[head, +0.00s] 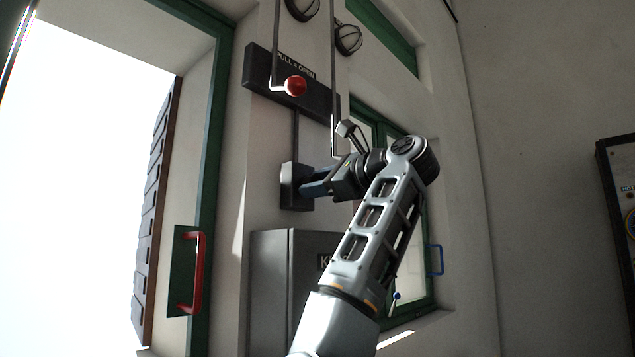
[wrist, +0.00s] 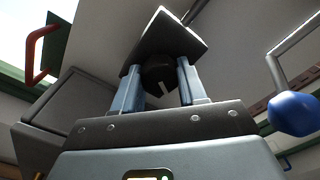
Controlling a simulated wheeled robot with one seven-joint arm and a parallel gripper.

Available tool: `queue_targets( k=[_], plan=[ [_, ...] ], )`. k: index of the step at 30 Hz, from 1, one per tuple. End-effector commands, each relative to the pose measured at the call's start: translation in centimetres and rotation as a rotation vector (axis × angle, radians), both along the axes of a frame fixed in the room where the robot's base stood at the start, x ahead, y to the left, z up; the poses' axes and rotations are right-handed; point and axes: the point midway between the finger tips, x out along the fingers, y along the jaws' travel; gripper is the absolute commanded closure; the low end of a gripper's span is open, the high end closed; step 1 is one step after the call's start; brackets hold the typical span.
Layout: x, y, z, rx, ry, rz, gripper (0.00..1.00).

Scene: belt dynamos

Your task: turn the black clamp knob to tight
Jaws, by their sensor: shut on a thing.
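The black clamp knob (wrist: 160,72) shows in the wrist view, with a pale pointer mark on its face. It sits on the front of a dark square box (wrist: 170,38) on the wall. My gripper (wrist: 161,84) has one bluish finger on each side of the knob and is shut on it. In the head view, my gripper (head: 308,190) reaches left to the same dark box (head: 289,186). The knob is hidden there behind the fingers. The knob's scale or tight mark cannot be made out.
A red ball pull (head: 295,86) hangs above the box. A grey cabinet (head: 270,285) stands below it. A green door frame with a red handle (head: 197,275) is at left. A blue ball (wrist: 294,113) on a rod is close to my gripper's right in the wrist view.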

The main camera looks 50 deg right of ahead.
Motion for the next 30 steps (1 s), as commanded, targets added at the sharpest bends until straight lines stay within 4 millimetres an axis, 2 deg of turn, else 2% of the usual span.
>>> queue_targets(
  k=[1,10,11,18,26,30],
  plan=[
    [0.0,-0.2,-0.5,0.007,0.009,-0.002,0.89],
    [0.0,-0.2,-0.5,0.007,0.010,-0.002,0.89],
    [0.0,-0.2,-0.5,0.007,0.010,-0.002,0.56],
    [0.0,-0.1,-0.3,0.004,0.005,-0.001,0.33],
    [-0.1,-0.1,-0.2,0.003,0.002,-0.001,0.33],
    [-1.5,-0.1,-0.2,0.002,-0.001,-0.002,0.33]
  ],
)
